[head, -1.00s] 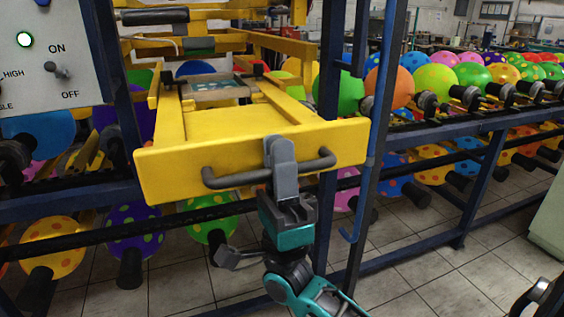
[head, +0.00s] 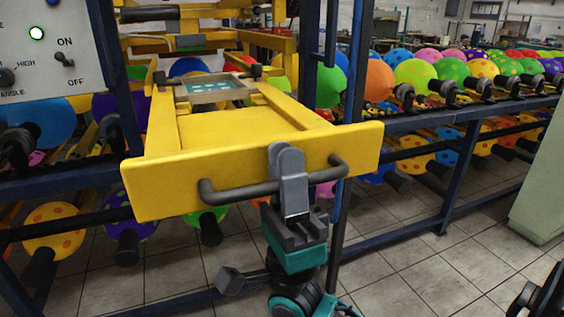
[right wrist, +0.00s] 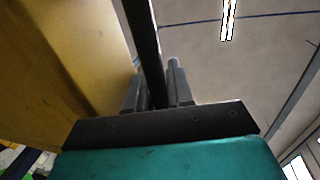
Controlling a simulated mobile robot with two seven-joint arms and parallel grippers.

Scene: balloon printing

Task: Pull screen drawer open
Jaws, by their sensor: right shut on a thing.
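The yellow screen drawer (head: 235,130) sticks out from the machine frame toward me in the head view. A black bar handle (head: 235,193) runs across its front panel. My right gripper (head: 288,165) is shut on the handle near its middle. In the right wrist view the dark handle bar (right wrist: 146,45) passes between the two fingers (right wrist: 160,88), with the yellow front panel (right wrist: 75,60) at left. A framed screen (head: 212,88) with pale spots lies toward the rear of the drawer. My left gripper is not in view.
A control panel (head: 50,45) with a lit lamp and switches is at upper left. Blue posts (head: 335,60) flank the drawer. Colourful balloons (head: 415,73) on a rack fill the right.

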